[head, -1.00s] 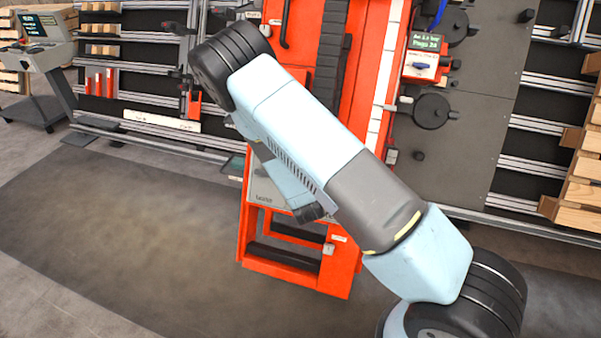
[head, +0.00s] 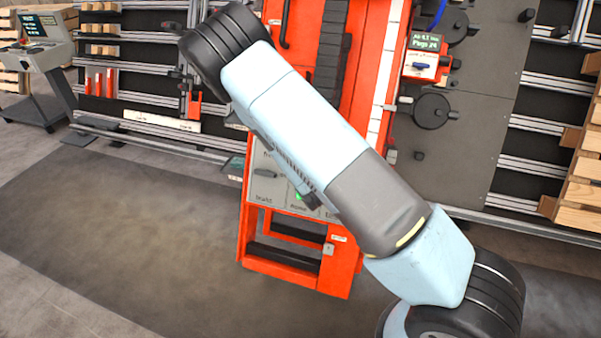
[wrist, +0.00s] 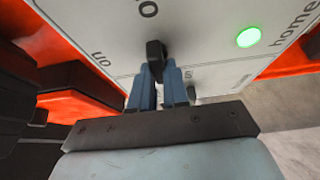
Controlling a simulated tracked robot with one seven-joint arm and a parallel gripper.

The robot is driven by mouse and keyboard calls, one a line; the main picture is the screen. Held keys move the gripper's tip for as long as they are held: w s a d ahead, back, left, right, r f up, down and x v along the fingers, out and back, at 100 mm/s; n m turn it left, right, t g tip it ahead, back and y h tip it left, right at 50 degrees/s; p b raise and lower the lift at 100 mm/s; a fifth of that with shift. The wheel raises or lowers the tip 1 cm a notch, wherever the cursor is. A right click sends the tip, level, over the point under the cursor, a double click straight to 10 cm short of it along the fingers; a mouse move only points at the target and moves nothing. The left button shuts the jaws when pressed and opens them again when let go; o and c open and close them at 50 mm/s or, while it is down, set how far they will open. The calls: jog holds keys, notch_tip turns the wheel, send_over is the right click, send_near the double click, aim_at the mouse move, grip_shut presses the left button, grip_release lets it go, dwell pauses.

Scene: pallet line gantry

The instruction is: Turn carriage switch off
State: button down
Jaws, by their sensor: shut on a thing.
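The carriage switch is a black lever knob (wrist: 155,55) on a light grey control panel (wrist: 120,28) in the wrist view. My gripper (wrist: 160,82) has two blue fingers shut on the knob. Lettering surrounds the knob, but I cannot read for certain which position it points to. A round green lamp (wrist: 248,37) is lit beside the word "home". In the head view the grey panel (head: 266,187) sits low on the orange machine, and the green lamp (head: 299,196) shows beside my arm. My arm hides the gripper and the switch there.
The orange frame (head: 300,270) stands below the panel. A small box with a display and blue handle (head: 422,66) is at upper right. Wooden pieces (head: 580,190) are stacked at the right edge. A console (head: 38,55) stands far left. Floor at left is clear.

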jog(key=shift+a+f, duration=0.1)
jog(key=shift+a, duration=0.15)
jog(key=c, duration=1.5)
grip_release()
jog(key=o, duration=0.4)
jog(key=shift+d, duration=0.1)
